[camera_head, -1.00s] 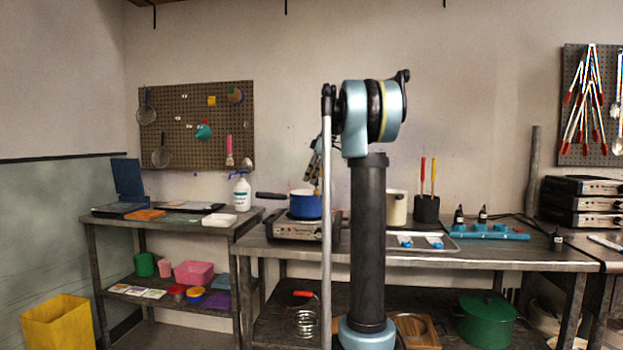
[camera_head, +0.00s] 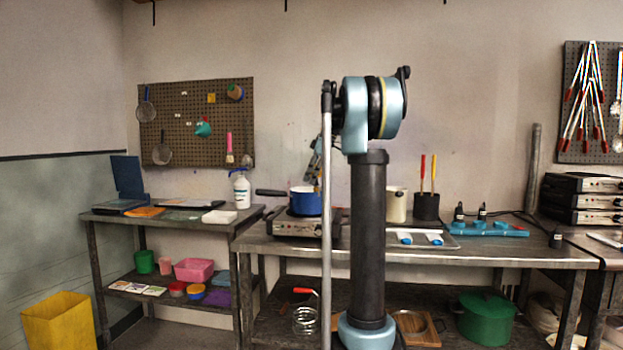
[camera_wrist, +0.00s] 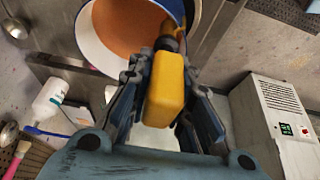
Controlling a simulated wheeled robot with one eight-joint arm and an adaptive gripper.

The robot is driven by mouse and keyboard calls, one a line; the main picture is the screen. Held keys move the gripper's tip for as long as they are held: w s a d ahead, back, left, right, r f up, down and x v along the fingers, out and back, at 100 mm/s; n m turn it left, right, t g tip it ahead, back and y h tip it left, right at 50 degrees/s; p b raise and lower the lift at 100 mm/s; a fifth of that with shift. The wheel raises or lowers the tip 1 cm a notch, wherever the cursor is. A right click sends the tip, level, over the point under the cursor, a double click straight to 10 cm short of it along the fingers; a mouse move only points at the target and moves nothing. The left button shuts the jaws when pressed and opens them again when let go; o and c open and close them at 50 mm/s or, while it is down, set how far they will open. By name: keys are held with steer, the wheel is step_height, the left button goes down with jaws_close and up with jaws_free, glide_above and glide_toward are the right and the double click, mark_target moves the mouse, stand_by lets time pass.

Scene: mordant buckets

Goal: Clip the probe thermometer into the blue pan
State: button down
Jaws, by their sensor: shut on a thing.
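The blue pan (camera_head: 306,204) stands on a hot plate on the bench in the head view, its dark handle to the left. In the wrist view the pan (camera_wrist: 90,42) has a white inner wall and holds orange-brown liquid. My gripper (camera_wrist: 163,78) is shut on the yellow probe thermometer (camera_wrist: 165,92), over the pan's near rim. The thermometer's dark lower part reaches the rim; I cannot tell whether the clip sits on it. In the head view my gripper (camera_head: 315,166) is just above the pan, partly hidden by my arm.
The hot plate (camera_head: 296,229) is under the pan. A cream pot (camera_head: 396,206) and a dark holder (camera_head: 426,208) stand to the right. A white bottle (camera_head: 241,190) stands on the left table. A boxy device (camera_wrist: 275,120) shows right in the wrist view.

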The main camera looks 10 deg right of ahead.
steer(key=shift+f, duration=0.15)
steer(key=c, duration=1.4)
jaws_free()
steer(key=shift+o, duration=0.2)
steer(key=v, duration=1.2)
